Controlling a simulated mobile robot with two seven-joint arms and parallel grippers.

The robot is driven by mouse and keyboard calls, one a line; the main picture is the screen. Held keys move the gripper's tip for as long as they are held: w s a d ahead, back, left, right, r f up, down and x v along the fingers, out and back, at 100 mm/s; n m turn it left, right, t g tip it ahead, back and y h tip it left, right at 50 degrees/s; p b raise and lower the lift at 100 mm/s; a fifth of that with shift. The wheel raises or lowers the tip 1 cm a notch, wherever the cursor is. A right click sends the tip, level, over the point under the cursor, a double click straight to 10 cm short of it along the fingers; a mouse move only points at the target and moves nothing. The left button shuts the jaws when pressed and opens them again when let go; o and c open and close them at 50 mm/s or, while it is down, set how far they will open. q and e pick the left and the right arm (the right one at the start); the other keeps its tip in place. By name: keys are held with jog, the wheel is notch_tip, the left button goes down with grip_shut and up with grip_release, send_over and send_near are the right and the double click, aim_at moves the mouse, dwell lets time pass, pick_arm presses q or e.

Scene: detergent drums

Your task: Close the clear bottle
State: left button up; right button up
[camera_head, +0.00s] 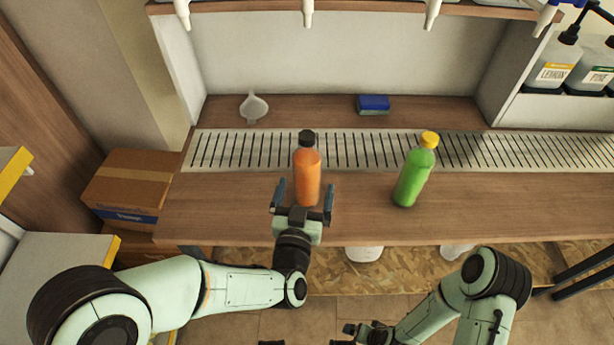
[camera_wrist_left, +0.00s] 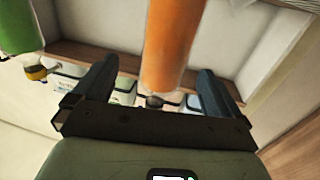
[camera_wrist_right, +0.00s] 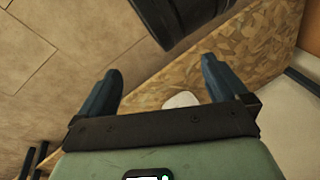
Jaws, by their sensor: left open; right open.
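An orange bottle with a black cap (camera_head: 307,172) stands upright on the wooden counter. A green bottle with a yellow cap (camera_head: 412,179) stands to its right. Both show a cap on top; I cannot tell which, if either, is the clear bottle. My left gripper (camera_head: 304,187) is open, with its fingers at either side of the orange bottle's near side. In the left wrist view, the orange bottle (camera_wrist_left: 172,45) is between the open fingers, and part of the green bottle (camera_wrist_left: 18,28) shows at the left. My right gripper (camera_wrist_right: 161,66) is open and empty, low in front of the counter.
A white funnel (camera_head: 253,108) and a blue sponge (camera_head: 374,103) lie at the counter's back. A slotted drain strip (camera_head: 372,150) runs behind the bottles. White nozzles (camera_head: 307,12) hang above. Pump bottles (camera_head: 557,65) stand on the right shelf. Cardboard boxes (camera_head: 130,183) sit at the left.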

aim_at(307, 181)
pick_arm(q)
jog(key=shift+w+d, duration=0.2)
jog(key=shift+w, duration=1.35)
pick_arm(e)
jog(key=shift+w+d+f, duration=0.15)
jog(key=shift+w, duration=0.1)
pick_arm(q)
jog(key=w+b, duration=0.1)
jog(key=w, duration=0.4)
jog(key=shift+w+d+r, duration=0.1)
jog(key=shift+d, duration=0.05)
pick_arm(e)
jog(key=shift+w+d+f+t, duration=0.35)
jog(key=shift+w+f, duration=0.1)
jog(key=shift+w, duration=0.25)
